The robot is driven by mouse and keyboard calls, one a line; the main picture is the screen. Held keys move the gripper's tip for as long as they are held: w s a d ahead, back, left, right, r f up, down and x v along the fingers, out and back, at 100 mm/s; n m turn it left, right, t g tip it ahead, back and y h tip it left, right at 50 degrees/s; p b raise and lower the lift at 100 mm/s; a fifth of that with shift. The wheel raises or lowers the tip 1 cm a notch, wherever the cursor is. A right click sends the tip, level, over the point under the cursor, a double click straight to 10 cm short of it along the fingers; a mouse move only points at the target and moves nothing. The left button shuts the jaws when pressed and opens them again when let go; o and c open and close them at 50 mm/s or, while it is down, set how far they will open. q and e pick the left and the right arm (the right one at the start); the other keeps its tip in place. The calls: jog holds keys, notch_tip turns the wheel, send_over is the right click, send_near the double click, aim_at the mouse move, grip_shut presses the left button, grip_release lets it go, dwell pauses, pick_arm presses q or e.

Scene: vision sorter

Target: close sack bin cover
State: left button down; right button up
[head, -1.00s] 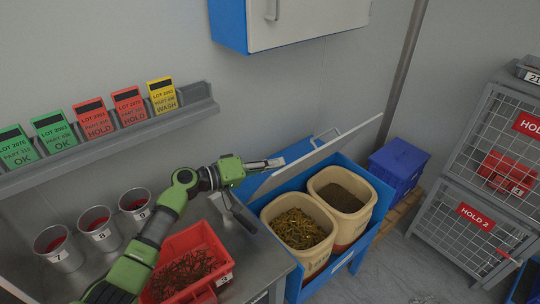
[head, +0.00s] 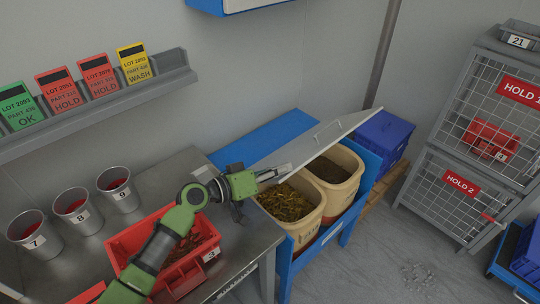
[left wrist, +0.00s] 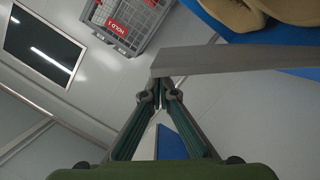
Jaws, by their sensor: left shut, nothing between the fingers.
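The sack bin cover (head: 325,138) is a pale flat lid with a bar handle, tilted partly down over the blue bin stand (head: 345,235). Below it stand two cream bins, one with yellow-brown scraps (head: 288,202) and one with dark brown contents (head: 334,170); the cover hides their back parts. My left gripper (head: 283,171) is shut and empty at the cover's near left corner. In the left wrist view the closed fingertips (left wrist: 160,88) meet the cover's edge (left wrist: 235,58), apparently touching it. My right gripper is not in view.
A steel bench holds a red tray (head: 125,240) and metal cups (head: 72,205) left of the stand. A blue crate (head: 383,135) stands behind the stand. Wire hold cages (head: 460,190) are on the right.

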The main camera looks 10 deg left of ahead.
pick_arm(q)
jog(key=d+f+m, duration=0.1)
jog(key=s+d+f+m+b, duration=0.1)
jog(key=f, duration=0.1)
jog(key=s+f+y, duration=0.1)
jog(key=shift+s+d+f+m, duration=0.1)
jog(key=shift+d+f+m, duration=0.2)
jog(key=shift+d+m, duration=0.1)
